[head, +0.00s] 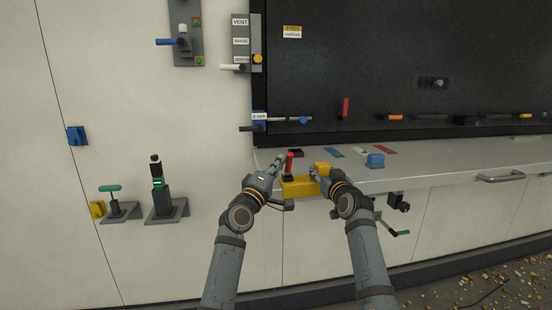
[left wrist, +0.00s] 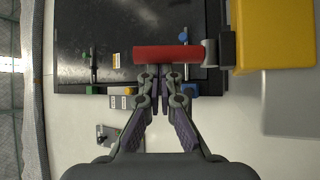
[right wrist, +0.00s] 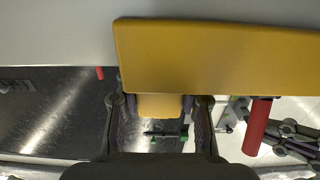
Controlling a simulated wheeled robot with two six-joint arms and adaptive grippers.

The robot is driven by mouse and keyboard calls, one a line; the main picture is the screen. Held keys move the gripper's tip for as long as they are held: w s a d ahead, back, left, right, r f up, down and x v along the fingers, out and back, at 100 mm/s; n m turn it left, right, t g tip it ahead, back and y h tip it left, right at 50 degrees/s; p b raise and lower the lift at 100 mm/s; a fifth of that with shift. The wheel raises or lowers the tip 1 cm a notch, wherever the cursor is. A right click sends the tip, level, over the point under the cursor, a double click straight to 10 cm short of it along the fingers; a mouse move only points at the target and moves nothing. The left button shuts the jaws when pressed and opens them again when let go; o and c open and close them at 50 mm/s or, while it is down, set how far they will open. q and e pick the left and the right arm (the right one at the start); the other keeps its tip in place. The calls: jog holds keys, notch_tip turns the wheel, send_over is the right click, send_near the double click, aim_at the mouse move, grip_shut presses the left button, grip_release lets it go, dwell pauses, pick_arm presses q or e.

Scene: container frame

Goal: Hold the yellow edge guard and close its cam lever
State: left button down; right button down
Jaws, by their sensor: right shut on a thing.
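The yellow edge guard (head: 300,187) sits at the front edge of the grey ledge. Its red cam lever (head: 290,161) stands up from a dark pivot at its left part. My right gripper (head: 316,172) is shut on the guard's raised yellow block, which shows between the fingers in the right wrist view (right wrist: 160,105). My left gripper (head: 279,163) is just left of the lever. In the left wrist view its fingers (left wrist: 161,78) are together and empty, with tips close to the red handle (left wrist: 168,54); whether they touch it I cannot tell.
A blue block (head: 375,160) and coloured strips (head: 386,150) lie on the ledge to the right. A black panel (head: 400,70) stands behind. Brackets with a green-handled clamp (head: 112,196) are on the wall at left. A green-handled lever (head: 392,228) hangs below the ledge.

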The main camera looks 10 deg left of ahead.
pick_arm(q)
jog(key=w+a, duration=0.1)
jog(key=w+a+r, duration=0.1)
jog(key=a, duration=0.1)
jog(key=shift+a, duration=0.2)
jog(key=v, duration=0.9)
jog(key=shift+s, duration=0.35)
pick_arm(e)
jog(key=c, duration=0.7)
grip_release()
jog(key=shift+c, duration=0.2)
jog(key=shift+s, duration=0.1)
